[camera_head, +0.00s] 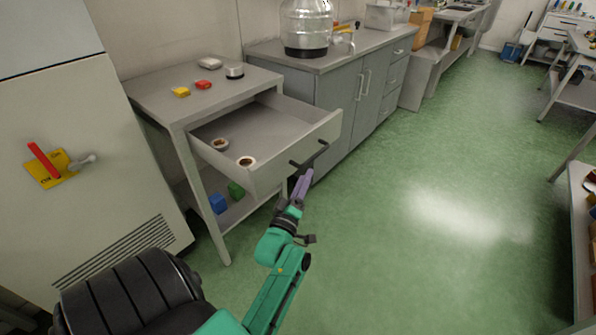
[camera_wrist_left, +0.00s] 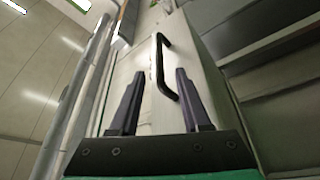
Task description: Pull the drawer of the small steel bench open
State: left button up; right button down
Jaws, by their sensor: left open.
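The small steel bench (camera_head: 152,97) stands at the left against the wall. Its drawer (camera_head: 290,158) is pulled well out, and two small round cups with brown contents (camera_head: 246,162) (camera_head: 220,144) lie inside. The drawer's black bar handle (camera_head: 310,155) is on the front panel; it also shows in the left wrist view (camera_wrist_left: 160,65). My left gripper (camera_head: 303,182) is just in front of and below the handle. In the left wrist view its two fingers (camera_wrist_left: 157,100) are spread, with the handle ahead between them; I cannot tell whether they touch it. My right gripper is not seen.
Yellow and red items (camera_head: 203,84) and a round tin (camera_head: 234,71) lie on the bench top. Blue (camera_head: 217,203) and green blocks sit on its lower shelf. A grey cabinet (camera_head: 345,90) adjoins on the right. Green floor (camera_head: 400,230) is clear to the right.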

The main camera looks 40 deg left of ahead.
pick_arm(q)
jog(key=v, duration=0.5)
jog(key=shift+f, duration=0.1)
